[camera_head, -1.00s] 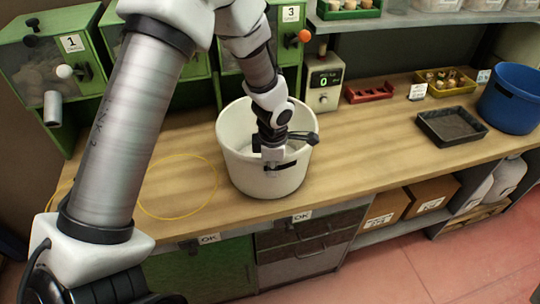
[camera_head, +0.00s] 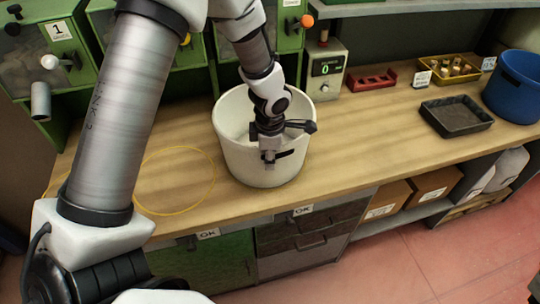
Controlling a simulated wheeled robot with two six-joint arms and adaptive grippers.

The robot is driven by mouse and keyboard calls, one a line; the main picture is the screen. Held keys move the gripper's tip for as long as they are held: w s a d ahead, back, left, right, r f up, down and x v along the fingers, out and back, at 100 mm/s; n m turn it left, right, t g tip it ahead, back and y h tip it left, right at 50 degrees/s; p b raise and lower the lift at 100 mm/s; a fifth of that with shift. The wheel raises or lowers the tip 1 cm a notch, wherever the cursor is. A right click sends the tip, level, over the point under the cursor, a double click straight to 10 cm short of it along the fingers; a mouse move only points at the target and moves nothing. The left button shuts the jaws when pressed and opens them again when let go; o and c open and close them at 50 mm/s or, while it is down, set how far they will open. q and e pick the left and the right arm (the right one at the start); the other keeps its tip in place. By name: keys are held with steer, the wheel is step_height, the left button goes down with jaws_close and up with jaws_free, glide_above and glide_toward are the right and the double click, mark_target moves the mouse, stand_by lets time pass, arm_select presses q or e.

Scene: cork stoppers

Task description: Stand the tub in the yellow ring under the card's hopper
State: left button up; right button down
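The white tub (camera_head: 235,160) stands upright on the wooden counter, right of the yellow ring (camera_head: 213,181). The ring is a thin loop lying flat, partly hidden by my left arm; the tub is outside it. My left gripper (camera_head: 268,150) points down at the tub's near rim, with a grey fingertip in front of the outer wall beside the dark handle slot. Its other finger is not clear, so I cannot tell whether it grips the wall. Green hoppers stand behind: one marked 1 (camera_head: 58,30), another marked 3 (camera_head: 292,3). My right gripper is not in view.
A scale-like box reading 0 (camera_head: 326,72), a red rack (camera_head: 372,81), a yellow tray of corks (camera_head: 447,68), a black tray (camera_head: 456,116) and a blue bin (camera_head: 515,88) stand to the right. Clear counter lies between the tub and black tray.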

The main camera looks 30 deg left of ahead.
arm_select(q)
steer(key=shift+d+r, duration=0.1)
steer(key=shift+r+p, duration=0.2)
steer(key=shift+p, duration=0.15)
step_height(320, 180, up, 12)
steer(key=b, duration=0.3)
steer(key=shift+s+d+f, duration=0.2)
steer(key=shift+s, duration=0.25)
stand_by(0.4)
